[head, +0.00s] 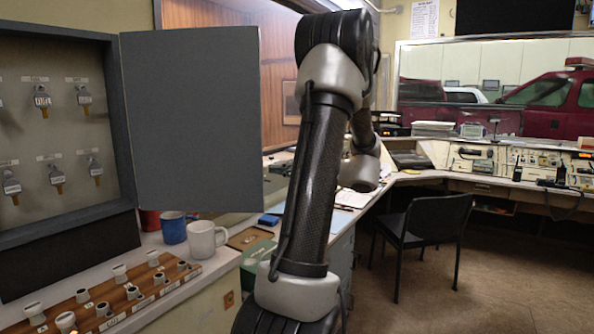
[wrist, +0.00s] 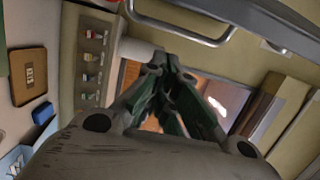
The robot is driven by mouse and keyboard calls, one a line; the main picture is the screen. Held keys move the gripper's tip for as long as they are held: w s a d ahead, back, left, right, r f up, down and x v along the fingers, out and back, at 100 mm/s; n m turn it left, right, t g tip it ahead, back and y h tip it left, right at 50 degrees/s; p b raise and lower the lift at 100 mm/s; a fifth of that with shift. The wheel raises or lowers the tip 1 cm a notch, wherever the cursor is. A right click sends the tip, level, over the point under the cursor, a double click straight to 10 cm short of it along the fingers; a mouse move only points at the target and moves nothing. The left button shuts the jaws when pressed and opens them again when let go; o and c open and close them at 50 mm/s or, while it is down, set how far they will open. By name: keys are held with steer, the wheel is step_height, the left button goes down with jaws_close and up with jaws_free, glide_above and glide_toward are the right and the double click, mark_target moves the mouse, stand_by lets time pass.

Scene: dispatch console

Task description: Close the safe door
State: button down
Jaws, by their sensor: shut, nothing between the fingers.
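The safe appears to be the grey key cabinet (head: 128,120) at the left of the head view, with several tagged keys hanging inside. Its flat grey door (head: 190,120) stands open, swung out to the right from the cabinet's right edge. My arm rises in the middle of the head view, to the right of the door. The gripper end is hidden in that view. In the wrist view my gripper (wrist: 168,64) has its fingertips together and holds nothing. I cannot make out the safe door for sure in the wrist view, nor tell the gripper's distance from it.
Below the cabinet, a blue mug (head: 173,227) and a white mug (head: 206,240) stand on the counter near a wooden rack (head: 110,300) of stamps. A black chair (head: 425,225) stands on the open floor at right. A brown tray (wrist: 28,76) shows in the wrist view.

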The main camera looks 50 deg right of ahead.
steer(key=shift+s+a, duration=0.2)
steer(key=shift+a, duration=0.75)
steer(key=shift+s+a, duration=0.2)
steer(key=shift+a, duration=0.75)
steer(key=shift+a, duration=0.1)
